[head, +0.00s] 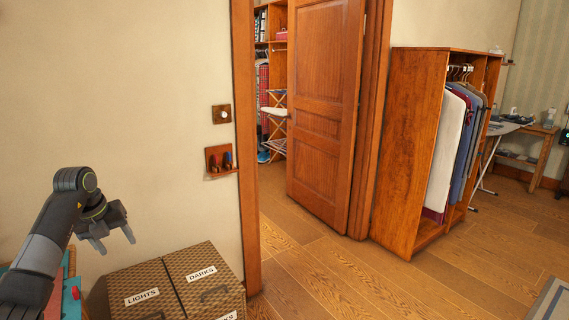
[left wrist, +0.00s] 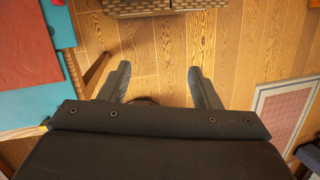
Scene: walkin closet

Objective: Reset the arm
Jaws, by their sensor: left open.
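My left arm comes in from the lower left in the head view. Its gripper (head: 114,243) is raised in front of the pale wall, above and to the left of the laundry box. The two fingers are apart, with nothing between them. In the left wrist view the same gripper (left wrist: 160,82) is open over bare wooden floor. My right gripper does not show in either view.
A woven laundry box (head: 176,270) labelled LIGHTS and DARKS stands below the gripper. A teal-topped table (left wrist: 22,88) is at left. A wooden door (head: 322,110) stands open. A wardrobe (head: 408,150) holds hanging clothes. The floor (head: 340,280) ahead is clear.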

